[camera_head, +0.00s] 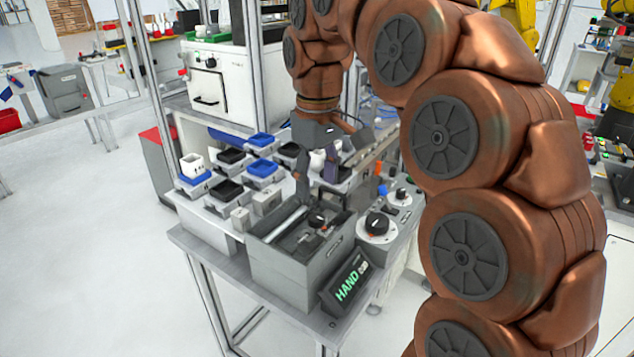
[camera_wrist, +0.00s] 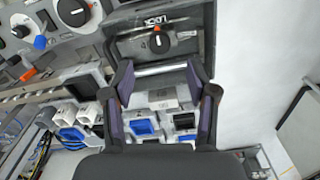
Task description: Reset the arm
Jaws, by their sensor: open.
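My copper-coloured arm (camera_head: 445,140) arches across the right and top of the head view. Its end hangs down over the workbench. My gripper (camera_head: 317,182) points down at the bench, above the area behind the grey box. In the wrist view my gripper (camera_wrist: 158,75) has its two dark fingers spread apart with nothing held between them. Grey blocks and small bins show below and between the fingers. The arm hides part of the bench's right side.
A grey box (camera_head: 285,268) with a black knob inside stands at the bench front, beside a "HAND" display (camera_head: 348,282). A dial (camera_head: 377,226) is to its right. Several blue and black bins (camera_head: 262,168) stand behind. A white machine (camera_head: 208,88) is further back. Open floor (camera_head: 90,240) lies left.

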